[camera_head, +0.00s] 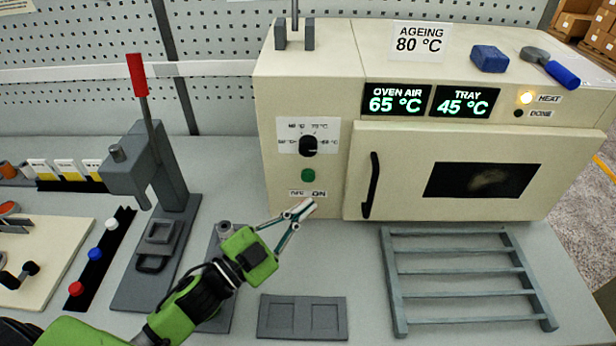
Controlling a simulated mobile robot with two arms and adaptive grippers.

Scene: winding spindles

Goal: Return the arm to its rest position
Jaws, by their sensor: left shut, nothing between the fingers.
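My left gripper (301,209) is on the end of the green and black arm that comes in from the lower left. Its fingers are shut with nothing between them. The fingertips are just in front of the oven (305,85), close below the OFF/ON label and the green button (308,175); I cannot tell whether they touch the oven. The oven door (400,140) is shut. The black dial (308,146) sits above the button. The displays read oven air 65 °C and tray 45 °C, and the heat lamp (526,98) glows. My right gripper is not in view.
A grey slatted rack (462,274) lies on the bench before the oven. A flat grey two-recess plate (303,317) lies at the front. A lever press (150,180) with a red handle stands left of my arm. A blue block (489,58) is on the oven.

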